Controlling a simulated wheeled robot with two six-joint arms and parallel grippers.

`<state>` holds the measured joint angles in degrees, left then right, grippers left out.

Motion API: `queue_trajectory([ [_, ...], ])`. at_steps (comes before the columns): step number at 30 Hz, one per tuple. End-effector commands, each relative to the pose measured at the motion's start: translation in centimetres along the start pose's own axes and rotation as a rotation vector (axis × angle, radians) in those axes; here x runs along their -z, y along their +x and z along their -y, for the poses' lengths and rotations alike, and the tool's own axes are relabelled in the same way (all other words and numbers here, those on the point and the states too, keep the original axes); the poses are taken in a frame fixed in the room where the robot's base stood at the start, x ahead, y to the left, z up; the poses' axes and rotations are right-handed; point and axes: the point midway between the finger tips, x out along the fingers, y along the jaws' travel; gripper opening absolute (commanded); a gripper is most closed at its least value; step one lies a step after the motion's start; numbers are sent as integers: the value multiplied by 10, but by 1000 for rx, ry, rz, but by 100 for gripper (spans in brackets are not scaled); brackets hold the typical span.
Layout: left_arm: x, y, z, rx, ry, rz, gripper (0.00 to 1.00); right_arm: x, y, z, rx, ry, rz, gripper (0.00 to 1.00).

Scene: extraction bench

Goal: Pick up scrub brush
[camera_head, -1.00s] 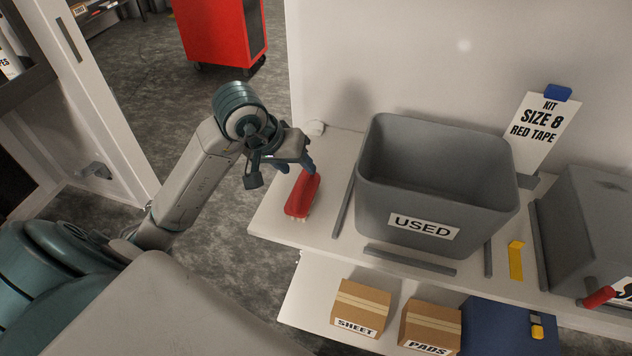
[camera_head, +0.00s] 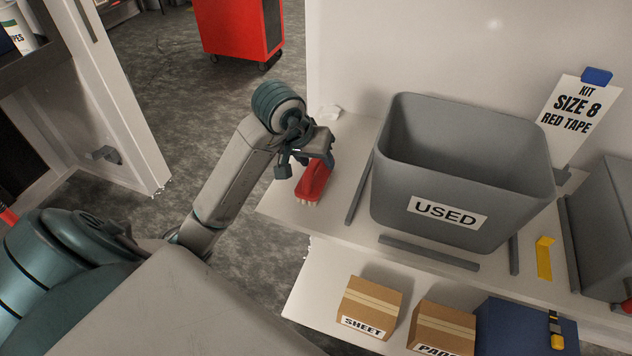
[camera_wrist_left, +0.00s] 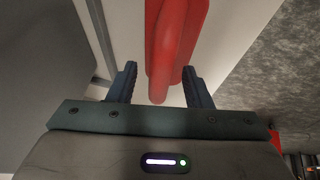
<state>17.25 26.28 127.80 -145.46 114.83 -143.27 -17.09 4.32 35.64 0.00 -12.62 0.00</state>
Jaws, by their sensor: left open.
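The red scrub brush (camera_head: 314,182) lies on the upper shelf near its left end, with pale bristles at its front end. In the left wrist view, the brush (camera_wrist_left: 164,50) shows as a red body and handle. My left gripper (camera_head: 312,158) is at the far end of the brush, just above it. Its two fingers (camera_wrist_left: 161,82) are open, one on each side of the red handle, with a gap on both sides. Whether they reach below the handle's top cannot be told. My right gripper is not in view.
A grey bin labelled USED (camera_head: 400,205) stands right of the brush, behind low grey rails (camera_head: 358,195). The shelf's bare left edge (camera_head: 275,207) is close to the brush. Cardboard boxes (camera_head: 372,305) sit on the lower shelf. A white wall rises behind.

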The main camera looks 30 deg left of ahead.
Motion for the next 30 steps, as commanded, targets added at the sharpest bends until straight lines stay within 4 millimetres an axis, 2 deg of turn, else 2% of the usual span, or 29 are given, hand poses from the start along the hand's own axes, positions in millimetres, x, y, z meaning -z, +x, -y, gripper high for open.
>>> queue_trajectory([
  [2, -1, 10, 0, -1, 0, 0, 45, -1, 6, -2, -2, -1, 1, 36],
  [8, 0, 9, 0, 0, 1, 0, 45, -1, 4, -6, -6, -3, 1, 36],
  [11, 0, 9, 0, 0, 1, 0, 29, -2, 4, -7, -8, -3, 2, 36],
  [15, 0, 9, 0, 0, 1, 0, 2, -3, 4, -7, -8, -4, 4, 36],
  [16, 0, 9, 0, 0, 1, 0, 0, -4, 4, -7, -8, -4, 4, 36],
  [25, 1, 8, 0, 0, 0, 0, 0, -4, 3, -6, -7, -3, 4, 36],
  [30, 4, -1, -2, 0, 0, -1, 0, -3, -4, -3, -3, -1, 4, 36],
])
